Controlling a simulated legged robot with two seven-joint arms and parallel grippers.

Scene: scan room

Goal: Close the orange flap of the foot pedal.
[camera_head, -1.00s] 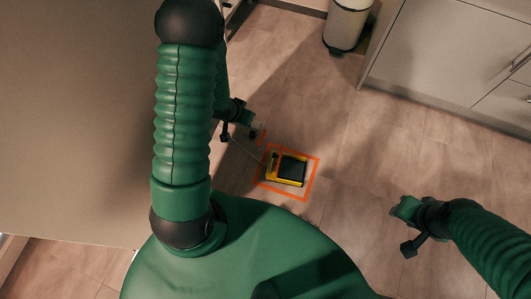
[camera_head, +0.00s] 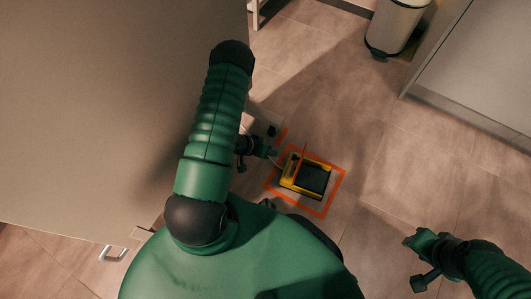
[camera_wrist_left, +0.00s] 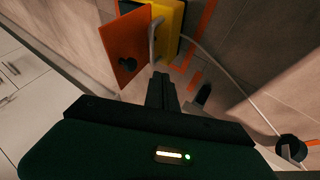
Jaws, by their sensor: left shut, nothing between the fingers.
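The yellow foot pedal (camera_head: 289,183) with its black top (camera_head: 314,180) sits on the floor in the head view. Its orange flap (camera_head: 304,154) shows there as a thin upright edge. My left gripper (camera_head: 275,152) is shut and empty just left of the pedal. In the left wrist view its fingertips (camera_wrist_left: 162,76) point towards the flap's lower edge, seemingly apart from it. My right gripper (camera_head: 409,239) is away to the right; its jaws are unclear.
Orange tape (camera_head: 338,187) frames the pedal on the tiled floor. A pale cable (camera_wrist_left: 222,62) runs from the pedal across the floor. A large beige panel (camera_head: 100,110) stands at left. A bin (camera_head: 394,28) and a cabinet (camera_head: 470,75) stand at the back right. Floor right of the pedal is clear.

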